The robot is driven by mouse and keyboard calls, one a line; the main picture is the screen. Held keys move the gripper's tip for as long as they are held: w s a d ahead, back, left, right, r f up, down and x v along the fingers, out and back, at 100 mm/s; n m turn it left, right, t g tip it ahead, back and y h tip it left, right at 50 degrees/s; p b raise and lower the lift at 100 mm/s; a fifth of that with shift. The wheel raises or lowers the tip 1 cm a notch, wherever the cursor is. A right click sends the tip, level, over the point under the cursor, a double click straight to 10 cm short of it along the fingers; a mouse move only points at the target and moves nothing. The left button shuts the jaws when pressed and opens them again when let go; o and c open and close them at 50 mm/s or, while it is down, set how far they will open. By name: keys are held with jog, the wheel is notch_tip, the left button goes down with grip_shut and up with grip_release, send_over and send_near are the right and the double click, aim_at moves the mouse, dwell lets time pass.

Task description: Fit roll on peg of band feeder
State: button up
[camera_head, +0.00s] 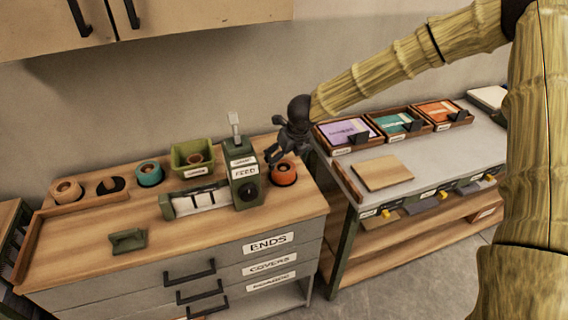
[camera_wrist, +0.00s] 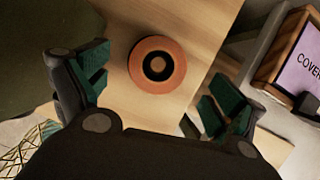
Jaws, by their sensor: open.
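An orange roll (camera_head: 283,176) lies flat on the wooden worktop just right of the band feeder. In the wrist view the roll (camera_wrist: 139,66) shows its round top with a dark centre. My gripper (camera_head: 275,157) points down above and beside it. In the wrist view my gripper (camera_wrist: 155,92) has its fingers wide apart, with nothing between them; the roll lies beyond the fingertips. The band feeder (camera_head: 243,170) is a green upright box labelled FEED with a lever on top. A dark round part (camera_head: 248,190) is on its front; I cannot tell whether this is the peg.
A teal roll (camera_head: 150,173), a green bin (camera_head: 180,160) holding another roll, and a tan roll (camera_head: 66,190) in a wooden tray stand left. A green block (camera_head: 128,240) lies in front. A grey bench (camera_head: 430,162) with cover trays stands right. The front worktop is mostly clear.

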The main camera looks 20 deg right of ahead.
jog(key=shift+b+v, duration=0.3)
jog(key=shift+v, duration=2.65)
